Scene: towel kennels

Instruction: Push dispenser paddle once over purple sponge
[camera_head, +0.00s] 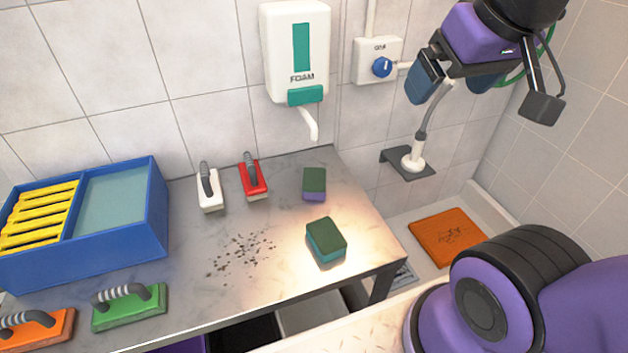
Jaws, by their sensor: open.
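The white foam dispenser (278,40) hangs on the tiled wall, with a teal paddle (306,95) at its lower front and a white spout (311,125) pointing down. The purple sponge (313,196), with a dark green scouring top, lies on the metal counter below the spout. In the picture it is roughly in line with the spout's tip; I cannot tell if it is exactly beneath. My gripper (453,86) is open and empty, raised at the upper right, to the right of the dispenser and apart from the paddle. Nothing hides the paddle or the sponge.
A teal sponge (327,251) sits nearer on the counter (200,258), beside dark specks. White (208,190) and red (253,180) brushes stand left of the purple sponge. A box with a blue knob (381,67) and a shower head on a wall bracket (408,166) are near my gripper.

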